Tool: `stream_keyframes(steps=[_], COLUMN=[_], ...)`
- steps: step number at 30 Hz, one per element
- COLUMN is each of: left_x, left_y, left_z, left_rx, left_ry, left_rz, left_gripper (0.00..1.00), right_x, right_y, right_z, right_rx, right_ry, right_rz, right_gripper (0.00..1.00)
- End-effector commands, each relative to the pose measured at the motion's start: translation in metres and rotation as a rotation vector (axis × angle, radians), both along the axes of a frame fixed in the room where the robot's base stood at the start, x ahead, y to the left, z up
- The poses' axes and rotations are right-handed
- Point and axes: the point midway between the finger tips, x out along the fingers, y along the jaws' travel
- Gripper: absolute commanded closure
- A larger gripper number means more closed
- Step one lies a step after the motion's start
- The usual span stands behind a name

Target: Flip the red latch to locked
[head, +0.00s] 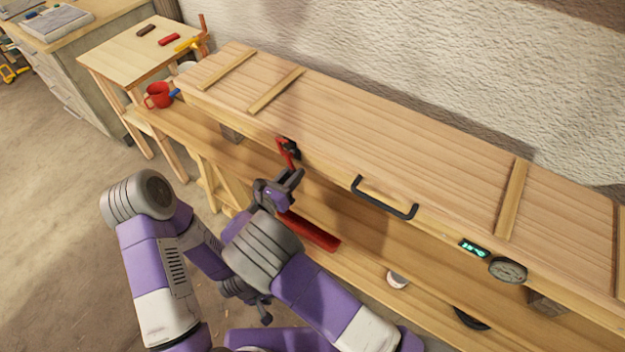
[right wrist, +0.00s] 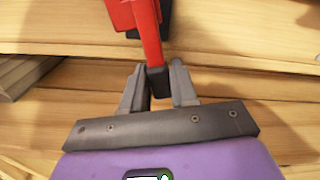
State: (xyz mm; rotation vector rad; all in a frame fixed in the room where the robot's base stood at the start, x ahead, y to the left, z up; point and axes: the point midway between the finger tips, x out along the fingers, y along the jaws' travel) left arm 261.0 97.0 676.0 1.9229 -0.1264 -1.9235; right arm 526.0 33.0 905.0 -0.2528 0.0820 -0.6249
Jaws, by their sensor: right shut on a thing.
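The red latch (head: 287,152) sits on the front edge of the long wooden chest, left of the black handle. Its red lever hangs downward from a dark mount. In the right wrist view the red lever (right wrist: 148,35) runs down to a dark tip between my fingers. My right gripper (head: 284,184) is just below the latch in the head view. It is shut on the lever's lower end, which also shows in the right wrist view (right wrist: 157,82). My left gripper (head: 262,302) is low and mostly hidden behind my right arm; its jaws are unclear.
The wooden chest (head: 400,150) has a black handle (head: 385,198), a green-lit display (head: 474,248) and a round dial (head: 507,270) along its front. A red bar (head: 312,232) lies below. A red mug (head: 158,95) stands left. A small table (head: 125,55) is farther left.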

Motion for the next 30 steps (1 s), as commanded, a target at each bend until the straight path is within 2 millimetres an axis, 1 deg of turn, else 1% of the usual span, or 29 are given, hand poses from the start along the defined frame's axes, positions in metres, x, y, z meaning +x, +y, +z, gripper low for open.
stream_keyframes(steps=[1, 3, 12, 19, 30], left_x=[0.000, 0.000, 0.000, 0.000, 0.000], left_y=[0.000, 0.000, 0.000, 0.000, 0.000], left_z=[-0.007, -0.011, -0.022, -0.025, -0.025], left_rx=[0.000, 0.000, 0.000, 0.000, 0.000], left_ry=[0.000, 0.000, 0.000, 0.000, 0.000], left_rz=[0.000, 0.000, 0.000, 0.000, 0.000], left_gripper=[0.45, 0.45, 0.45, 0.45, 0.45], right_x=[0.001, 0.002, 0.007, 0.009, 0.009], right_y=[0.005, 0.010, 0.018, 0.020, 0.020], right_z=[-0.005, -0.005, -0.004, -0.004, -0.003], right_rx=[0.029, 0.069, 0.186, 0.222, 0.230], right_ry=[-0.019, -0.048, -0.131, -0.156, -0.160], right_rz=[0.007, 0.011, 0.013, 0.011, 0.012], right_gripper=[1.00, 1.00, 1.00, 1.00, 1.00])
